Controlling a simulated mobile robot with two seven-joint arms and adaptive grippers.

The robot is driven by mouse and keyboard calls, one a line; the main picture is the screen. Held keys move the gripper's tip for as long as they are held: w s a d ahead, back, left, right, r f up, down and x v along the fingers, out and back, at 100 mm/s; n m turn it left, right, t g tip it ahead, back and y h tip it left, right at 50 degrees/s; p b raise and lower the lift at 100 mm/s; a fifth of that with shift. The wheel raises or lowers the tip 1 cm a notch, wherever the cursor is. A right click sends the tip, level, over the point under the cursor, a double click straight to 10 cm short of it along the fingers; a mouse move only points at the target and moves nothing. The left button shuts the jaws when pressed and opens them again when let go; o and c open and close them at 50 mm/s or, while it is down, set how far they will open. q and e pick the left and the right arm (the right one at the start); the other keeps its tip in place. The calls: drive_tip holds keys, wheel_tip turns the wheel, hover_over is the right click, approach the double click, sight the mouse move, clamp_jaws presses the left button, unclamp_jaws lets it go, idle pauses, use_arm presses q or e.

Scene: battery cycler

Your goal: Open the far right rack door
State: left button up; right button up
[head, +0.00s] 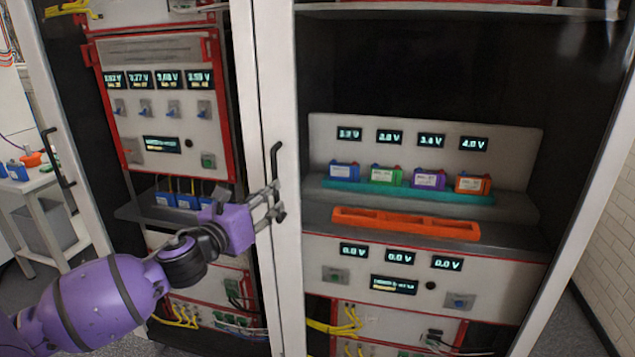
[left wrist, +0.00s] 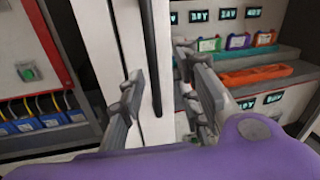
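The far right rack door (head: 287,235) has a white frame around a see-through pane, and it looks closed. Its black upright handle (head: 276,165) is on the left stile. In the left wrist view the handle (left wrist: 151,50) runs between my two fingers. My left gripper (head: 276,203) is at the lower end of the handle. In the left wrist view its fingers (left wrist: 158,75) are apart, one on each side of the handle, with gaps showing. I cannot tell how deep the handle sits between them. My right gripper is in neither view.
The neighbouring rack door has its own black handle (head: 58,158) at left. Behind the right pane are several coloured batteries on a teal tray (head: 345,186) and an empty orange tray (head: 405,223). A white side table (head: 30,187) stands at far left. Bare floor (head: 575,325) shows at lower right.

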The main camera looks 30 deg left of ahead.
use_arm(q)
drive_tip(key=shift+m, duration=0.6)
drive_tip(key=w, duration=0.3)
drive_tip(key=w+a, duration=0.1)
drive_tip(key=w, duration=0.2)
drive_tip(key=shift+w+a+r, duration=0.1)
drive_tip(key=shift+a, duration=0.1)
drive_tip(key=shift+w, duration=0.1)
drive_tip(key=c, duration=0.7)
clamp_jaws()
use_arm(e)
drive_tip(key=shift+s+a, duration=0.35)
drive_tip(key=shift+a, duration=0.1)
